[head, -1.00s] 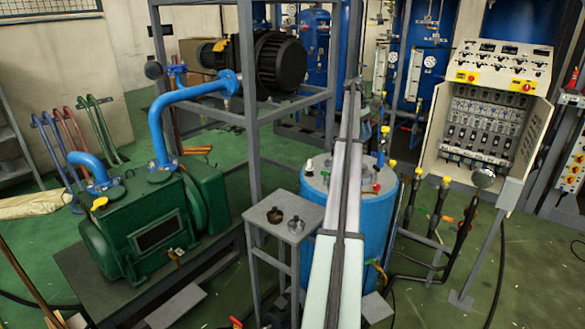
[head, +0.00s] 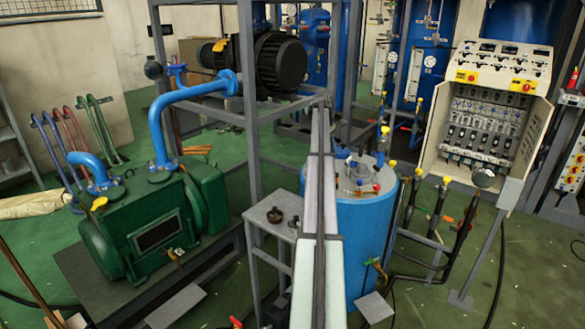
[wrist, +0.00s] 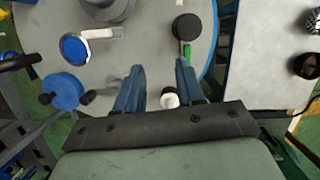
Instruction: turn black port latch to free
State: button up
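The blue vessel (head: 358,240) has a round grey lid carrying several fittings. In the wrist view the lid (wrist: 135,48) fills the upper middle. A black round cap (wrist: 186,27) with a green lever (wrist: 187,52) sits near the lid's right edge; I cannot tell for certain whether this is the black port latch. My gripper (wrist: 158,78) is open, its two blue fingers pointing over the lid. A small white-topped fitting (wrist: 169,97) shows between the fingers, near their base. The green lever is just beyond the right fingertip, with no clear contact. In the head view my gripper cannot be made out.
A blue-centred white ring port (wrist: 75,48) and a blue knob (wrist: 62,90) stand on the lid's left side. A grey stand (head: 262,222) with dark knobs is beside the vessel. Frame posts (head: 248,130) rise behind it. A green pump (head: 150,230) stands left.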

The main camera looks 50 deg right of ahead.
jog(key=w+a+f+t, duration=0.1)
jog(key=w+a+f, duration=0.2)
jog(key=w+a, duration=0.2)
jog(key=w+a+f+n, duration=0.1)
jog(key=w+a+f, duration=0.2)
jog(key=w+a, duration=0.2)
jog(key=shift+w+a+f+t, duration=0.4)
jog(key=shift+a, duration=0.75)
jog(key=shift+o, duration=0.5)
jog(key=o, duration=0.5)
jog(key=s+d+r, duration=0.3)
jog(key=s+d, duration=0.3)
jog(key=s, duration=0.2)
jog(key=shift+s+d+m, duration=0.2)
jog(key=shift+s+m, duration=0.1)
jog(key=shift+m, duration=0.1)
jog(key=h, duration=0.2)
send_near(376, 166)
jog(key=w+a+r, duration=0.3)
jog(key=a, duration=0.2)
jog(key=s+d+r+n+g+h, duration=0.1)
jog(key=d+n, duration=0.1)
jog(key=n, duration=0.8)
jog(key=x, duration=1.3)
jog(key=shift+s+d+f, duration=0.15)
jog(key=shift+s+d, duration=0.15)
jog(key=shift+d, duration=0.15)
jog(key=shift+c, duration=0.2)
